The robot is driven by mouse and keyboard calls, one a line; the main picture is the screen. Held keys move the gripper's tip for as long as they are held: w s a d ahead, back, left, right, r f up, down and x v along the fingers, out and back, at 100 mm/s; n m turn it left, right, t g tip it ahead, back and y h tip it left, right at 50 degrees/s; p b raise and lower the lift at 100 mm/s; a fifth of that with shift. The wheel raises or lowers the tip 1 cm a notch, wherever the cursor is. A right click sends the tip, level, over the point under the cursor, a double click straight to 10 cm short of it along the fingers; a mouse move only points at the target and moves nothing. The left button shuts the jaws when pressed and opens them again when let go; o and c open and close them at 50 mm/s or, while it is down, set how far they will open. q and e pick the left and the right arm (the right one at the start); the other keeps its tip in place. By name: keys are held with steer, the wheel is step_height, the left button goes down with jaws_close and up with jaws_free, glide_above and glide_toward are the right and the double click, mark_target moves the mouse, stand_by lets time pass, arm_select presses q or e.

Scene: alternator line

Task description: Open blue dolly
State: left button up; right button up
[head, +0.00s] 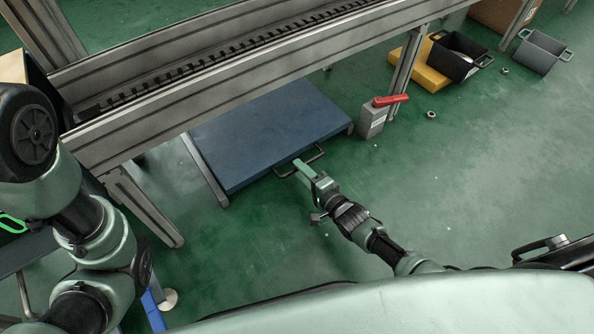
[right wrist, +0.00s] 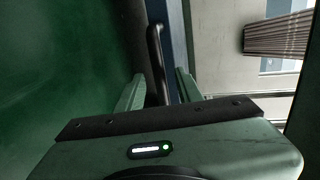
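The blue dolly (head: 265,130) is a flat, dark-blue platform low on the floor, partly under the conveyor frame. A black bar handle (head: 301,161) sticks out from its near edge. My right gripper (head: 303,169) reaches that handle. In the right wrist view the handle (right wrist: 157,55) stands between the two spread green fingers of my right gripper (right wrist: 158,88), with a gap visible beside it. The fingers do not look closed on it. My left arm shows at the left of the head view, but its gripper does not show.
The conveyor (head: 250,60) runs above the dolly, with a leg (head: 145,207) at its left. A grey box with a red lever (head: 373,119) stands right of the dolly. Black (head: 458,62) and grey (head: 541,52) bins are farther back. The green floor at right is mostly clear.

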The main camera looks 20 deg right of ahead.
steer(key=shift+b+x, duration=0.35)
steer(key=shift+x, duration=0.75)
jaws_close()
stand_by(0.7)
